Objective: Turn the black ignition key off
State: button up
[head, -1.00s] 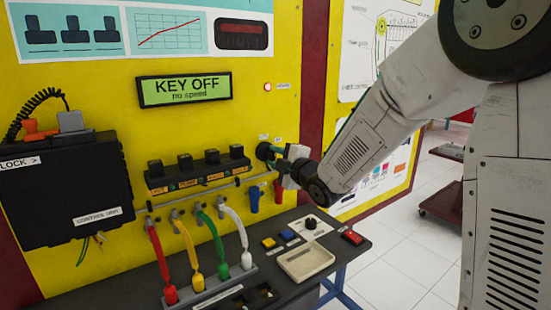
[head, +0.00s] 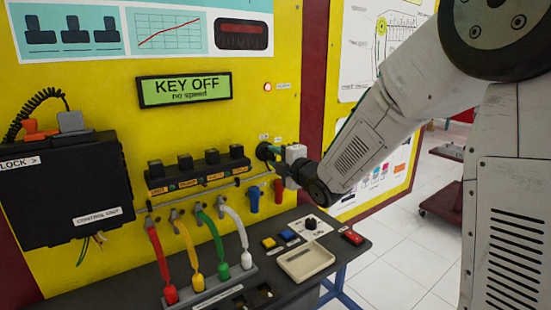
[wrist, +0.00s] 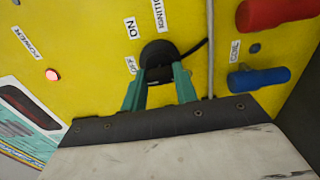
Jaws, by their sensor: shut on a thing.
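The black ignition key (wrist: 159,74) sits in the round black ignition switch (wrist: 157,52) on the yellow panel. My gripper (wrist: 160,78) has its two green fingers on either side of the key, shut on it. ON and OFF labels stand to the left of the switch in the wrist view. In the head view my gripper (head: 268,154) is at the panel's right side and hides most of the key. The display (head: 185,89) reads KEY OFF, no speed.
A small red lamp (head: 267,87) is lit above. A dark shelf (head: 350,232) with a tray (head: 306,261) and buttons lies below my gripper.

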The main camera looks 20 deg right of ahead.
jog(key=o, duration=1)
jog(key=v, duration=0.7)
jog(key=shift+s, duration=0.4)
jog(key=shift+d, duration=0.1)
